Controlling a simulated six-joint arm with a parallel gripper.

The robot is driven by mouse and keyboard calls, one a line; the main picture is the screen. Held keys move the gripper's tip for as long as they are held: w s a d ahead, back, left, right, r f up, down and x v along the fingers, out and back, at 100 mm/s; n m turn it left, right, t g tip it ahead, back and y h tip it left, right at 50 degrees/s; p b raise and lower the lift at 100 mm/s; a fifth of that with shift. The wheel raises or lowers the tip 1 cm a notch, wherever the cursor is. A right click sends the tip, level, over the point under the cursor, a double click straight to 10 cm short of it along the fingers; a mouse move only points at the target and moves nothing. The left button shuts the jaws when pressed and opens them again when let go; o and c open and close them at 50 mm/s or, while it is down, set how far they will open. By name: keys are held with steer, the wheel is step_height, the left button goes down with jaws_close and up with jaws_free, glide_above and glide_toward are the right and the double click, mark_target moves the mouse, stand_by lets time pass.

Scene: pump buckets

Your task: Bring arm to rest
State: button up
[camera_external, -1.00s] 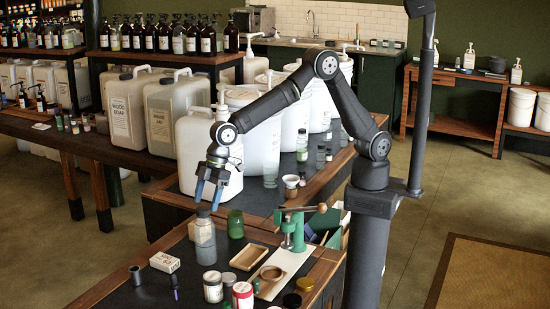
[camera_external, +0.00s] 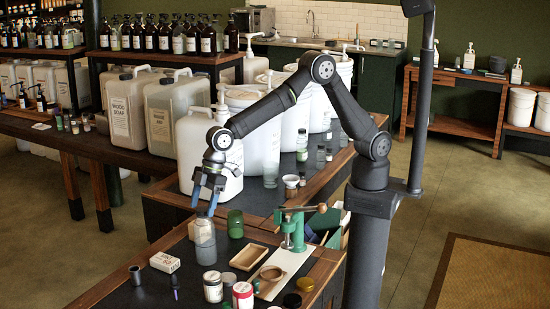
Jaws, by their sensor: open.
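My gripper (camera_external: 203,203) is open and empty, with its blue fingers pointing down. It hangs just above a grey-tinted, clear-looking bottle (camera_external: 205,243) that stands upright on the near bench. The fingertips are near the bottle's top; I cannot tell whether they touch it. My arm reaches left from its column, bent at the elbow, in front of large white containers.
A green jar (camera_external: 235,224) stands right of the bottle. A green press (camera_external: 294,232), a wooden tray (camera_external: 249,257), a small box (camera_external: 164,262) and several jars share the bench. White jugs (camera_external: 201,155) and buckets (camera_external: 296,115) stand behind the gripper.

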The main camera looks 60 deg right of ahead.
mark_target(205, 208)
steer(key=shift+f, duration=1.05)
steer(key=v, duration=1.1)
steer(key=x, duration=1.2)
steer(key=shift+d+f, duration=0.15)
steer(key=shift+f, duration=0.05)
steer(key=r, duration=0.5)
steer(key=shift+w+d+r, duration=0.2)
steer(key=shift+d+r, duration=0.05)
steer(key=shift+d, duration=0.15)
steer(key=w+d+r, duration=0.5)
steer(key=d+r, duration=0.1)
steer(key=d, duration=0.3)
steer(key=w+d+r+m+t+h, duration=0.1)
steer(key=w+d+r+m, duration=0.25)
steer(key=w+r, duration=0.5)
steer(key=w+d+r+m+t, duration=0.15)
steer(key=w+d+r, duration=0.35)
steer(key=w, duration=0.7)
steer(key=w+d+r+m+h, duration=0.1)
steer(key=w+d+r+m, duration=0.2)
steer(key=d, duration=0.4)
steer(key=w+d+r+m+h, duration=0.1)
steer(key=w+d+r+m, duration=0.2)
steer(key=w+d+r, duration=0.3)
step_height(205, 208, up, 2)
steer(key=d, duration=0.2)
steer(key=shift+d+t, duration=0.3)
steer(key=shift+t, duration=0.05)
